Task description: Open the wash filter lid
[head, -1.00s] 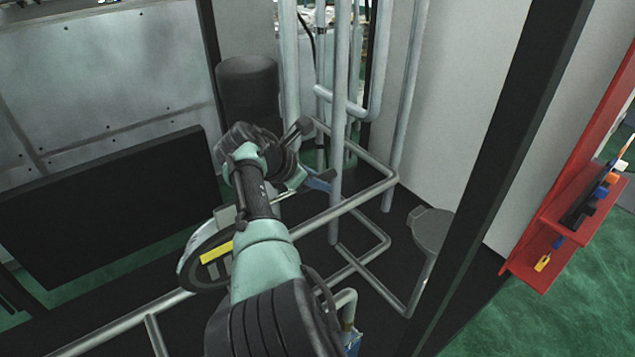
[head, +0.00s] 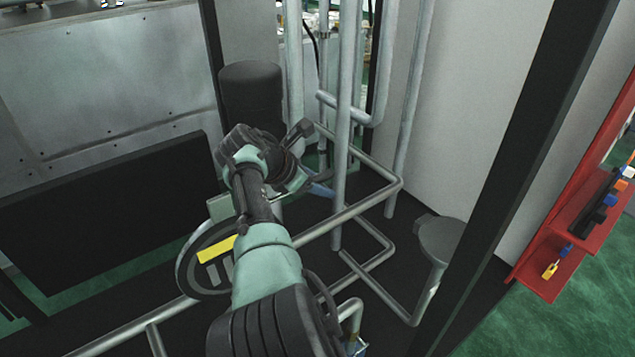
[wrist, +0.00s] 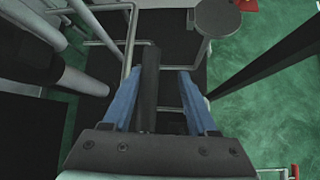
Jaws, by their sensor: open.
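My gripper (wrist: 158,100) is open, with two blue fingers pointing away in the wrist view. A dark upright bar (wrist: 150,70) shows between them, nearer the left finger; I cannot tell whether it touches. In the head view my gripper (head: 320,188) is partly hidden by my wrist, beside the grey pipes. A round dark disc with a yellow label (head: 217,248) shows left of my forearm and partly behind it. No lid is clearly identifiable; I cannot tell whether this disc or the bar belongs to the wash filter lid.
Grey vertical pipes (head: 342,120) and a bent rail (head: 345,213) stand close around my gripper. A dark cylinder (head: 250,90) is behind my wrist. A round grey plate on a pipe (head: 441,240) and a dark post (head: 530,150) are to the right. A red shelf (head: 560,260) lies farther right.

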